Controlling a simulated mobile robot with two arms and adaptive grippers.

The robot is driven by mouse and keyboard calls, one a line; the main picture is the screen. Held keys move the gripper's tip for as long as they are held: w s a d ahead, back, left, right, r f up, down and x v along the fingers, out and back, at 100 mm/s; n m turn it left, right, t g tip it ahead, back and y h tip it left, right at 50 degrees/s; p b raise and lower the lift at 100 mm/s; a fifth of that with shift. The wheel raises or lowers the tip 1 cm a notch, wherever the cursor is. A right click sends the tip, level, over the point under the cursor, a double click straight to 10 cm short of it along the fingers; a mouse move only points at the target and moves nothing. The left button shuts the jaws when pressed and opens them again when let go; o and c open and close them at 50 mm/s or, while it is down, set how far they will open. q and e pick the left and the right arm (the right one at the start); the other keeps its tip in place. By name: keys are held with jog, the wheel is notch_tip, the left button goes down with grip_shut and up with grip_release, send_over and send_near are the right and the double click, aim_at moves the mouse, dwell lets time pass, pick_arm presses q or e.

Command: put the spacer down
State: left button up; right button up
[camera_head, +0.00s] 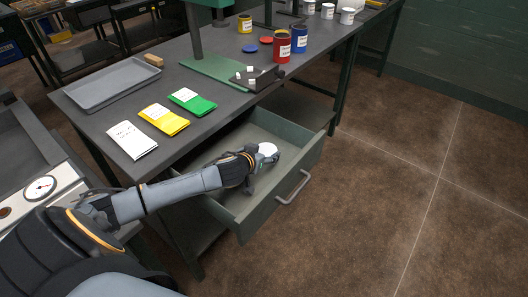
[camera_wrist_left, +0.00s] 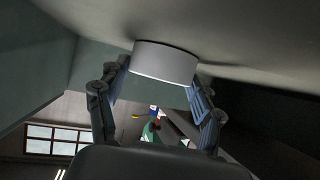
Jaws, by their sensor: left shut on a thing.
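The spacer (camera_wrist_left: 165,62) is a short white cylinder. In the left wrist view it sits between the two fingers of my left gripper (camera_wrist_left: 155,85). In the head view the spacer (camera_head: 267,149) shows as a white disc at the tip of my left gripper (camera_head: 262,158), inside the open drawer (camera_head: 308,160). In the left wrist view the spacer's far face is at or very close to the drawer's pale bottom; I cannot tell whether it touches. My right gripper is not in view.
The drawer is pulled out below the dark table (camera_head: 215,110), with its handle (camera_head: 294,187) at the front. On the table lie a grey tray (camera_head: 112,82), white, yellow and green packets (camera_head: 192,101), a black holder with white pieces (camera_head: 254,78), and red and blue cans (camera_head: 299,39).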

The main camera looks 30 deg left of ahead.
pick_arm(q)
jog(key=o, duration=1.4)
jog(key=shift+f, duration=0.15)
jog(key=shift+s+r, duration=0.1)
jog(key=shift+r, duration=0.15)
jog(key=v, duration=0.7)
jog(key=shift+s, duration=0.15)
